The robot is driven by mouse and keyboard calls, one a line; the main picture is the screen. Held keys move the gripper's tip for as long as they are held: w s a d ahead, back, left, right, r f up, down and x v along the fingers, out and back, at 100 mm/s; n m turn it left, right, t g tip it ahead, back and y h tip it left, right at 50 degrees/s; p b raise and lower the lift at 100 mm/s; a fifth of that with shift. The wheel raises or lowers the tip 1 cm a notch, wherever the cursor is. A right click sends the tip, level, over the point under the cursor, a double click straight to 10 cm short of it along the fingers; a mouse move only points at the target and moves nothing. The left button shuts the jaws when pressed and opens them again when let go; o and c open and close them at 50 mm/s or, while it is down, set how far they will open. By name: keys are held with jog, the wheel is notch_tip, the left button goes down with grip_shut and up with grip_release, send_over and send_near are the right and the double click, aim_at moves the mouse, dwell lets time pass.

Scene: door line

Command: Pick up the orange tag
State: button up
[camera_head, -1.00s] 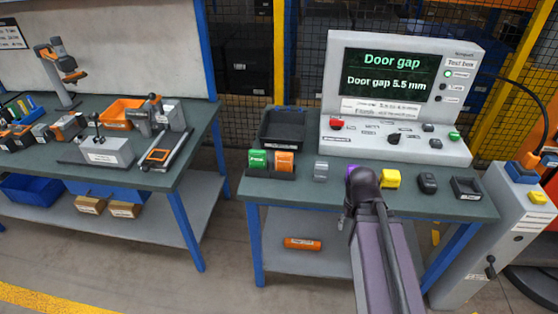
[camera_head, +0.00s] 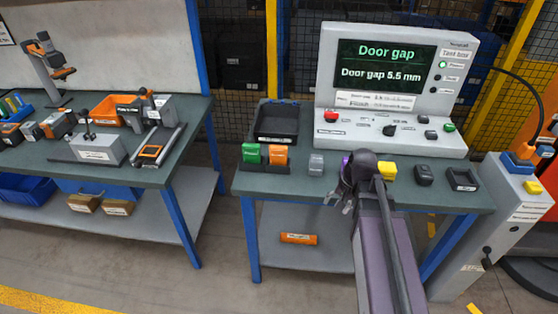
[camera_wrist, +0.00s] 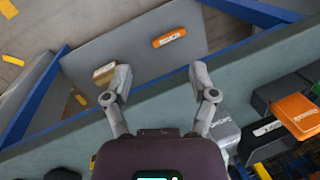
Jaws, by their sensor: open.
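The orange tag (camera_head: 278,155) stands upright in a dark holder (camera_head: 264,168) at the left of the right-hand bench, just right of a green tag (camera_head: 251,153). In the wrist view an orange tag with a pale label (camera_wrist: 296,115) shows near the right edge. My gripper (camera_head: 338,204) is at the front edge of that bench, to the right of the tag and apart from it. In the wrist view its two fingers (camera_wrist: 160,76) are spread with nothing between them. My arm hides part of the bench front.
A grey block (camera_head: 316,165) stands between the tag and my gripper. A black tray (camera_head: 277,124) lies behind the tags. A yellow block (camera_head: 387,172) is beside my wrist. The test box (camera_head: 390,95) stands behind. An orange cylinder (camera_head: 298,238) lies on the lower shelf.

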jog(key=w+a+m+y+b, duration=0.1)
jog(key=w+m+y, duration=0.1)
jog(key=w, duration=0.2)
jog(key=w+a+m+y, duration=0.2)
jog(key=w+m, duration=0.1)
jog(key=w+a+r+m+y+b, duration=0.1)
jog(key=w+a+m, duration=0.1)
jog(key=w+m, duration=0.1)
jog(key=shift+w+a+r+y+b, duration=0.15)
jog(key=shift+w+y+b, duration=0.25)
jog(key=shift+w, duration=0.45)
jog(key=w+r+m+y, duration=0.1)
jog(key=w+m, duration=0.1)
jog(key=w+a+r+m+y+b, duration=0.1)
jog(key=w+m+y, duration=0.1)
jog(key=w, duration=0.1)
jog(key=w+r+m+y, duration=0.1)
jog(key=w+r+m, duration=0.1)
jog(key=w, duration=0.1)
jog(key=shift+a+b, duration=0.35)
jog(key=shift+w+r+m+y, duration=0.3)
jog(key=shift+y, duration=0.2)
jog(key=b, duration=0.3)
send_near(278, 158)
jog(key=x, duration=0.3)
jog(key=shift+w+a, duration=0.1)
jog(key=shift+w, duration=0.2)
jog(key=shift+x, duration=0.75)
jog(key=shift+r, duration=0.1)
